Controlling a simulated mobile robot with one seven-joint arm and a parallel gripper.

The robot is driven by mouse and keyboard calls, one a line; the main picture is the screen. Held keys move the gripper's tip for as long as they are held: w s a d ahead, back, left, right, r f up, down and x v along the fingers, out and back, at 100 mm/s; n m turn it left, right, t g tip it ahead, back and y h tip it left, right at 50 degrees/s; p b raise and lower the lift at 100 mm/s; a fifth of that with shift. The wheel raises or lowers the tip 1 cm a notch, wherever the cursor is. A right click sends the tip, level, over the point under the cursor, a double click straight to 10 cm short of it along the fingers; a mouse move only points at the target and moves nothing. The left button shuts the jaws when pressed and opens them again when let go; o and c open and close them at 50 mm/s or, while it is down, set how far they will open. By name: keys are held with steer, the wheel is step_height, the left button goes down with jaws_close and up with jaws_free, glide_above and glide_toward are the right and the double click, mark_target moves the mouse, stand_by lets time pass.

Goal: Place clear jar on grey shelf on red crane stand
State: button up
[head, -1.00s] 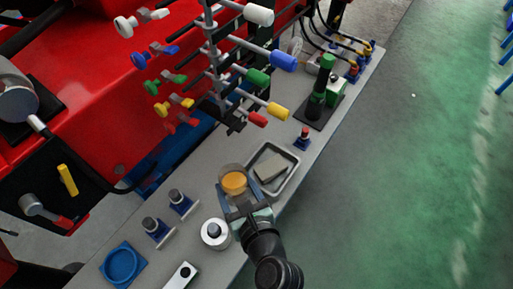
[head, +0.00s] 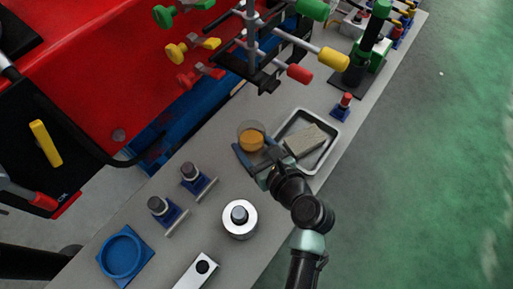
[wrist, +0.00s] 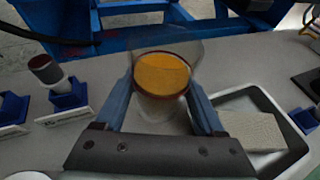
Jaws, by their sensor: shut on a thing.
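The clear jar (head: 251,137) has orange contents and is between the fingers of my gripper (head: 246,156), beside the grey tray. In the wrist view the jar (wrist: 162,75) shows upright between both fingers of my gripper (wrist: 166,100), which is shut on it. The grey shelf (head: 215,195) is a long bench top along the red crane stand (head: 85,75). The jar is over this shelf; I cannot tell whether its base touches the surface.
A metal tray (head: 333,142) holding a grey block (head: 304,141) lies right of the jar. Blue-based fittings (head: 166,211), a white round part (head: 239,221) and a blue dish (head: 124,256) stand nearer. Coloured levers (head: 334,60) overhang behind. Bare shelf shows left of the jar.

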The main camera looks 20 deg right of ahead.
mark_target(258, 159)
steer(key=shift+f+b, duration=0.6)
steer(key=shift+f, duration=1.35)
steer(key=shift+f, duration=0.1)
steer(key=o, duration=1.3)
steer(key=shift+s+r, duration=0.15)
steer(key=shift+r, duration=0.05)
steer(key=p+v, duration=0.1)
steer(key=v, duration=1)
steer(key=shift+s+d+p, duration=0.15)
steer(key=shift+s+p, duration=0.1)
steer(key=shift+p, duration=0.1)
